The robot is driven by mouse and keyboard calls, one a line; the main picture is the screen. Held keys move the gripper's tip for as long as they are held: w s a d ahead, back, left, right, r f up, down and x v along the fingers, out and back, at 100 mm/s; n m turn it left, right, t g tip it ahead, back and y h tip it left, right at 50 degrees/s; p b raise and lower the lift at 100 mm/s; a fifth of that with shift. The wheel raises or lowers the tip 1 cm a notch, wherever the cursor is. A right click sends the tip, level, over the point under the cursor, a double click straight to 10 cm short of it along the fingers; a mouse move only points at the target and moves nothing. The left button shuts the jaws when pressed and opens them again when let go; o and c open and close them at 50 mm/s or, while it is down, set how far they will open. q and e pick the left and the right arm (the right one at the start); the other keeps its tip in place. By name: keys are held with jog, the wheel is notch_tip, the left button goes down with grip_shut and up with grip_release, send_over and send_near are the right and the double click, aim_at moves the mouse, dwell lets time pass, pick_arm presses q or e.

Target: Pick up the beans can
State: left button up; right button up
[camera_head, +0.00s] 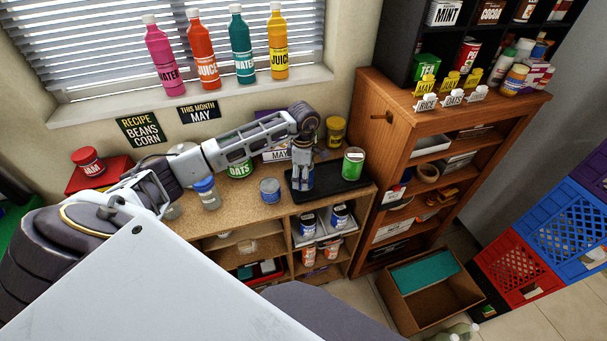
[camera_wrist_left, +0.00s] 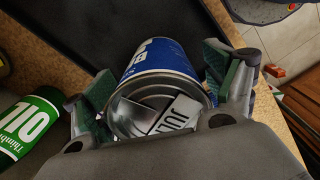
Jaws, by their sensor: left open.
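A blue can with white lettering (camera_wrist_left: 163,58) lies between my left gripper's (camera_wrist_left: 163,88) two green-padded fingers in the left wrist view. Its label is only partly in sight, so I cannot read from it whether it is the beans can. Its silver ringed end faces the camera. In the head view my left gripper (camera_head: 302,162) points down over the black tray (camera_head: 328,192) on the counter, and it largely hides the blue can (camera_head: 301,182). The fingers are open on either side of the can. My right gripper is not in view.
A green-and-white can (camera_head: 353,163) stands at the tray's right. A small blue-grey can (camera_head: 270,190) and a green OATS container (camera_head: 240,169) stand left of it. A yellow-lidded jar (camera_head: 335,131) is behind. A wooden shelf unit (camera_head: 400,130) rises close on the right.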

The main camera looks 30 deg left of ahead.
pick_arm(q)
jog(key=c, duration=1.3)
jog(key=shift+w+r, duration=0.1)
jog(key=shift+r, duration=0.1)
jog(key=shift+r, duration=0.15)
notch_tip(320, 180, up, 8)
jog(key=shift+f+b, duration=0.2)
jog(key=shift+b, duration=0.55)
jog(key=shift+r, duration=0.95)
jog(key=shift+w+a+b, duration=0.1)
jog(key=shift+a+b, duration=0.1)
jog(key=shift+b, duration=0.2)
